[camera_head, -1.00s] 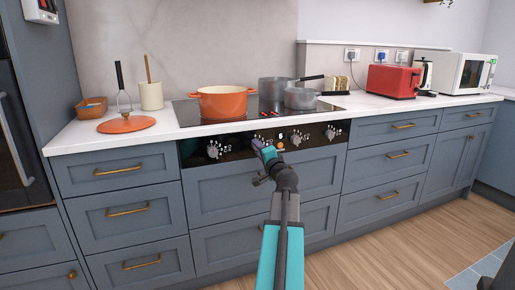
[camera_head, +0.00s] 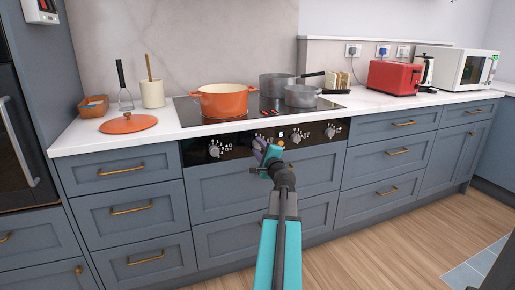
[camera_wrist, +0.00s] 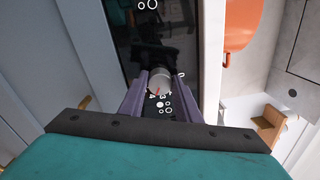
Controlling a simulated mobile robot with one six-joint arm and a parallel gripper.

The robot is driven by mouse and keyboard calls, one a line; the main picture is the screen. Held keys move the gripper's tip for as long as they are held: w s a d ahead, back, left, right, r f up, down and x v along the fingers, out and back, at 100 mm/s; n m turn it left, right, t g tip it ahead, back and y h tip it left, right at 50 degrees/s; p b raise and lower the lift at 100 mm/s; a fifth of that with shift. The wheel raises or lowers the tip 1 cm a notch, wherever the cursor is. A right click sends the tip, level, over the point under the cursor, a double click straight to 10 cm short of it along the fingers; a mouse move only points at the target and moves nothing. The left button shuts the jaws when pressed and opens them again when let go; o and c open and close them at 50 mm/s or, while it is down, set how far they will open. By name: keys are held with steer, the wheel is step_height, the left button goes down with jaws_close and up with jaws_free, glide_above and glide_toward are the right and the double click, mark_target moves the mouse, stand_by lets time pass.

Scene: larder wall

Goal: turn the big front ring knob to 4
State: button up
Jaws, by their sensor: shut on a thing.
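The hob's black control panel (camera_head: 236,147) runs along the front under the worktop. A small red mark shows at the knob's edge, close to numerals that look like 4 and 3. Other white ring markings show on the panel beside it. Exactly where the red mark points is hard to tell.
Other knobs stand to the left (camera_head: 214,150) and right (camera_head: 297,136) on the panel. An orange pot (camera_head: 223,102) and grey pans (camera_head: 302,97) stand on the hob (camera_head: 187,112) above. Drawers with brass handles (camera_head: 121,169) lie below.

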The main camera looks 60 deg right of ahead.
steer(key=shift+w+a+r, duration=0.1)
steer(key=shift+w+r, duration=0.05)
steer(key=shift+w, duration=0.05)
steer(key=o, duration=1.1)
steer(key=shift+c, duration=0.2)
steer(key=shift+s, duration=0.1)
steer(key=shift+s, duration=0.15)
steer(key=b+v, duration=0.1)
steer(key=v, duration=0.7)
steer(key=shift+f, duration=0.25)
steer(key=s+a+b, duration=0.1)
steer(key=b, duration=0.3)
steer(key=shift+b, duration=0.3)
